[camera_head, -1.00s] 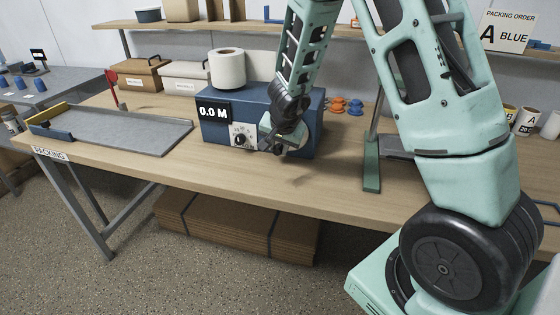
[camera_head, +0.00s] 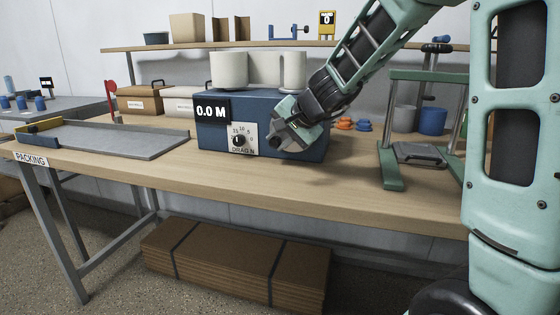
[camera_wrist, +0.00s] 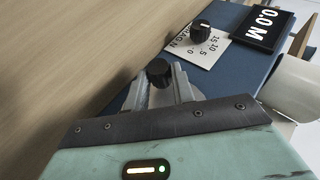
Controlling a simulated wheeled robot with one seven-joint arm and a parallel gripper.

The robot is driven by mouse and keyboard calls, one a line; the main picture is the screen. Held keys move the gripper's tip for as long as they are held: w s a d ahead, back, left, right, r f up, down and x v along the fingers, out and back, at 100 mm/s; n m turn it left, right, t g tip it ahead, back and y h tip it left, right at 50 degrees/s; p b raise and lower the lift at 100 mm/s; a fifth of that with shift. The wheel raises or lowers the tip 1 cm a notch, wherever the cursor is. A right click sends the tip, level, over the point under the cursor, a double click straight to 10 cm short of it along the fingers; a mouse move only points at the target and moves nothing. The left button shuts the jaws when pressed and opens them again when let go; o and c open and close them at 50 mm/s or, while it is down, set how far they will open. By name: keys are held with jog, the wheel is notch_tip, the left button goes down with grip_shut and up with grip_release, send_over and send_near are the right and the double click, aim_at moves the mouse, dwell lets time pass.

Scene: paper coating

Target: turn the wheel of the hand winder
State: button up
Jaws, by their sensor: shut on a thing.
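The hand winder is a blue box (camera_head: 265,118) on the bench, with a 0.0 M display (camera_head: 211,111) and a drag dial (camera_head: 239,141) on its front. My gripper (camera_head: 284,138) is at the right part of its front face and covers most of the wheel there. In the wrist view my gripper (camera_wrist: 159,80) has its two fingers around a black round handle knob (camera_wrist: 158,70) and is shut on it. The wheel itself is mostly hidden behind the gripper. The drag dial (camera_wrist: 200,32) and the display (camera_wrist: 262,24) also show there.
White rolls (camera_head: 229,70) stand at the winder's top. A green-framed press (camera_head: 391,165) stands to the right, with orange and blue pieces (camera_head: 344,124) between. A grey tray (camera_head: 115,140) lies left. The bench front (camera_head: 230,185) is clear.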

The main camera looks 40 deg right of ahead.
jog(key=shift+f+b, duration=0.1)
jog(key=shift+b, duration=1.05)
jog(key=shift+r+t+b, duration=0.3)
jog(key=o, duration=1)
jog(key=p+v, duration=1)
jog(key=v, duration=0.7)
jog(key=shift+s+d, duration=0.15)
jog(key=shift+d, duration=0.1)
